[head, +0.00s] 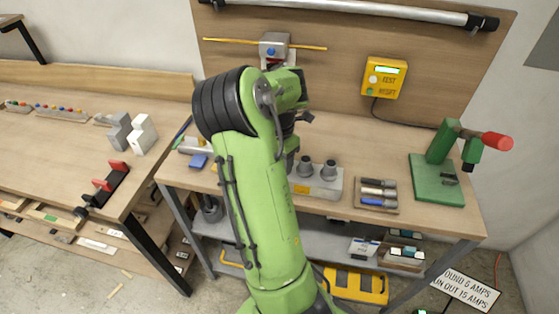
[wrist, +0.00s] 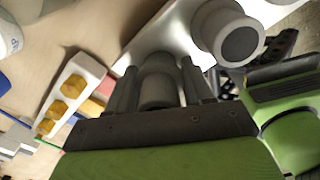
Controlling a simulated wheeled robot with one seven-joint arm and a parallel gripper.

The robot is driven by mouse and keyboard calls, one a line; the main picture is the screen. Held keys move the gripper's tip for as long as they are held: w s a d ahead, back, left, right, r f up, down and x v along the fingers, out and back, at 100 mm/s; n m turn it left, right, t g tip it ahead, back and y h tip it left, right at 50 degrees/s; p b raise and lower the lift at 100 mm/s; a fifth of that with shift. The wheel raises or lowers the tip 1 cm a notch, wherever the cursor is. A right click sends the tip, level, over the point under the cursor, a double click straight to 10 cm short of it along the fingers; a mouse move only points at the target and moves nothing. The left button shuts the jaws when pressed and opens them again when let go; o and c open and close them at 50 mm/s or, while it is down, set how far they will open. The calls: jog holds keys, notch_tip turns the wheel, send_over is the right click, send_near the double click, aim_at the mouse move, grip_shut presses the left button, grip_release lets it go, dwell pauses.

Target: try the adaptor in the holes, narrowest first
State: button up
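My gripper (wrist: 160,88) points down at the left part of a pale block (wrist: 188,45). Its two dark fingers flank a grey stepped cylinder (wrist: 157,66), apparently the adaptor, closely on both sides. The cylinder's lower end, and whether it sits in a hole, are hidden. Right of it on the block stands a grey round collar with a darker face (wrist: 233,36). In the head view the block (head: 318,188) lies on the workbench with two grey collars (head: 305,166) (head: 329,170) upright on it. My green arm hides the gripper and the block's left end there.
Right of the block lies a tray (head: 377,195) of several small cylinders, then a green stand with a red handle (head: 450,160). A yellow test box (head: 384,78) hangs on the back panel. A white strip with yellow hexagonal pieces (wrist: 72,92) lies left of the gripper.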

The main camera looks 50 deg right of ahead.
jog(key=o, duration=0.4)
notch_tip(320, 180, up, 16)
jog(key=p, duration=0.4)
jog(key=shift+s+p, duration=0.15)
jog(key=shift+p, duration=0.15)
jog(key=shift+f, duration=0.1)
